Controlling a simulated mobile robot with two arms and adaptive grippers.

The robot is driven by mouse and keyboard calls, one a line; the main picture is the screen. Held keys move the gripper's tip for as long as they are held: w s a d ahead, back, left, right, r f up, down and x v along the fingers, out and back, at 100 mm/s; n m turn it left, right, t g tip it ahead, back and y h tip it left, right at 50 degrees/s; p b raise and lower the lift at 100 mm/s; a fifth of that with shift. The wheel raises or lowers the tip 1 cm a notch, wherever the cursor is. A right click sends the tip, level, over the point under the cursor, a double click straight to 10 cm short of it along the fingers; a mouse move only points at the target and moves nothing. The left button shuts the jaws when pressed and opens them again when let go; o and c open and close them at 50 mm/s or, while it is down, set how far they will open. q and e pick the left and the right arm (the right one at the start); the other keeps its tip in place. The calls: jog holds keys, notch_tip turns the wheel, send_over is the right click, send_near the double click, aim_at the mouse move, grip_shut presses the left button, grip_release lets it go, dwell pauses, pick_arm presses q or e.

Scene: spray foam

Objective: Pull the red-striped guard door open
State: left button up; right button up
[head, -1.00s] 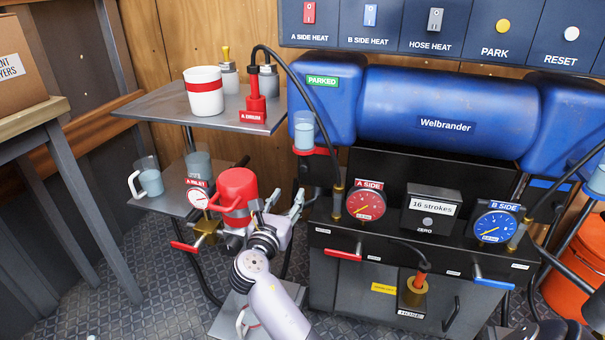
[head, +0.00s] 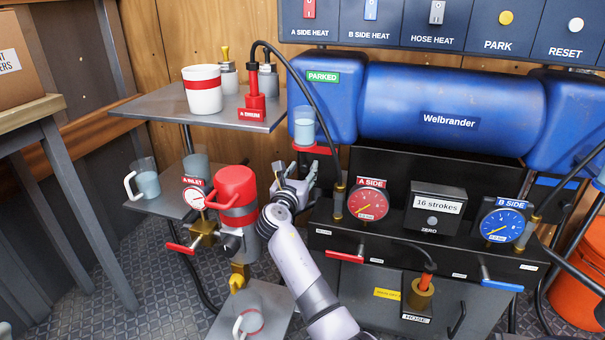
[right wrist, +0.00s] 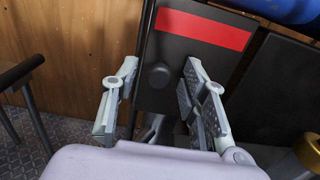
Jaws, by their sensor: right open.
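In the right wrist view, the guard door (right wrist: 174,95) is a dark upright panel with a wide red stripe (right wrist: 203,28) near its top. A round dark knob (right wrist: 157,75) stands out from it below the stripe. My right gripper (right wrist: 160,66) is open, with one finger on each side of the knob in the picture; I cannot tell whether either touches it. In the head view, my right gripper (head: 295,172) is between the red-topped pump and the black machine front. The door is hard to make out there. My left gripper is not in view.
The red-topped pump (head: 237,190) stands close to the left of my right arm. A shelf (head: 170,106) with a striped cup (head: 203,91) is above left. The A SIDE gauge (head: 367,204) and a red-handled lever (head: 344,257) are close on the right. A hose arches overhead.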

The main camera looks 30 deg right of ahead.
jog(key=shift+c, duration=0.2)
grip_shut()
dwell(0.4)
dwell(0.4)
